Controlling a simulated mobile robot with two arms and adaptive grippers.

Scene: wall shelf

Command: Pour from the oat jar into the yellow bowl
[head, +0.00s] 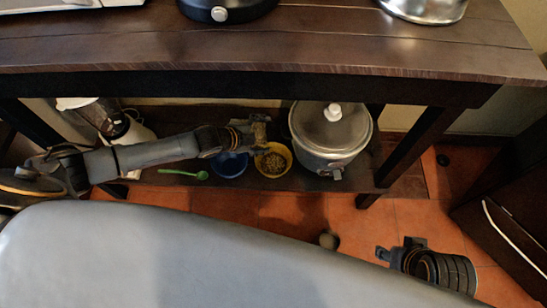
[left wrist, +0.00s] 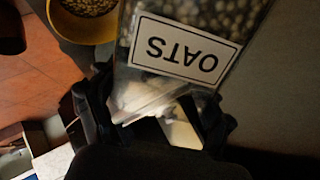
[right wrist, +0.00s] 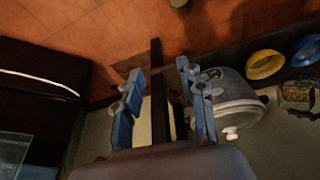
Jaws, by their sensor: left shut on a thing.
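The oat jar (head: 260,131) is a clear container with a white OATS label, which reads upside down in the left wrist view (left wrist: 185,48). My left gripper (head: 248,133) is shut on it, with one finger on each side (left wrist: 152,115). The jar is tilted, its grains gathered at the end away from my fingers. It is held above and beside the yellow bowl (head: 288,166). Grains lie in this bowl, also in the left wrist view (left wrist: 68,27). Its rim shows in the right wrist view (right wrist: 265,64).
A blue bowl (head: 229,168) stands left of the yellow bowl, with a green spoon (head: 184,173) further left. A silver cooker (head: 330,140) stands close on the right. The dark tabletop (head: 300,50) overhangs the low shelf. A blender (head: 105,118) is at left.

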